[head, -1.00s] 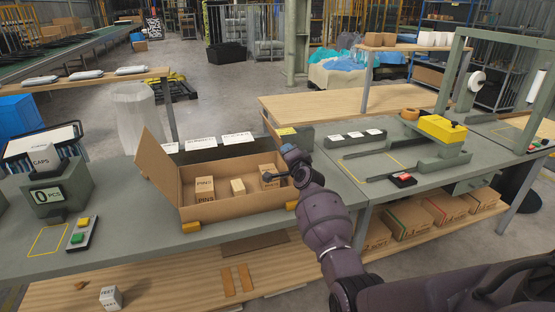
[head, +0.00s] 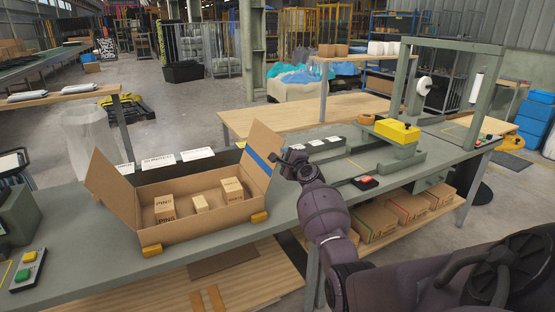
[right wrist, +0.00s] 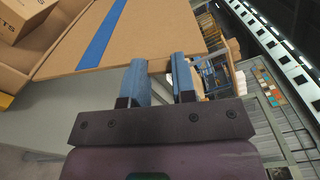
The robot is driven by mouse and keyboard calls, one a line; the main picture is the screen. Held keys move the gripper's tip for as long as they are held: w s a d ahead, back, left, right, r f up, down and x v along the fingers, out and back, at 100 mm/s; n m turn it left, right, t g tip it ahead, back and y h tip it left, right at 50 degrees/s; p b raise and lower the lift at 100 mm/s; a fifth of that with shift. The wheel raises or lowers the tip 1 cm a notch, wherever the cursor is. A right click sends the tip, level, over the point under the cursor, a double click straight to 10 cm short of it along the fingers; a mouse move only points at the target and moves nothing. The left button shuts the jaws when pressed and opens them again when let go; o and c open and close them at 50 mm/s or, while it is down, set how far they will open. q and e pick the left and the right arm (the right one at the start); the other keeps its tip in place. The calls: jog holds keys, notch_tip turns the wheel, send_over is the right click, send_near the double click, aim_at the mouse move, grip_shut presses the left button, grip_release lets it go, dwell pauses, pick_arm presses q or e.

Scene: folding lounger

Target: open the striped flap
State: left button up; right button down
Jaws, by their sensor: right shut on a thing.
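The open cardboard box (head: 205,225) stands on the grey bench. Its striped flap (head: 264,144), brown with a blue band, rises from the box's right side and leans outward. The flap and its blue band also show in the right wrist view (right wrist: 150,38). My right gripper (head: 284,160) is at the flap's outer edge in the head view. In the right wrist view its two blue fingers (right wrist: 160,75) are on either side of the flap's edge, shut on it. My left gripper is not in view.
Several small cartons (head: 199,203) sit in the box. The plain flap (head: 112,188) stands open on the left. Yellow blocks (head: 259,217) are at the box's front corners. To the right are a red-button pad (head: 365,182) and a yellow-topped device (head: 397,130).

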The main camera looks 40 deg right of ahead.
jog(key=shift+d+f+m, duration=0.15)
jog(key=shift+d+m, duration=0.15)
jog(key=shift+d, duration=0.1)
jog(key=c, duration=0.9)
grip_release()
jog(key=shift+s, duration=0.1)
jog(key=shift+s, duration=0.1)
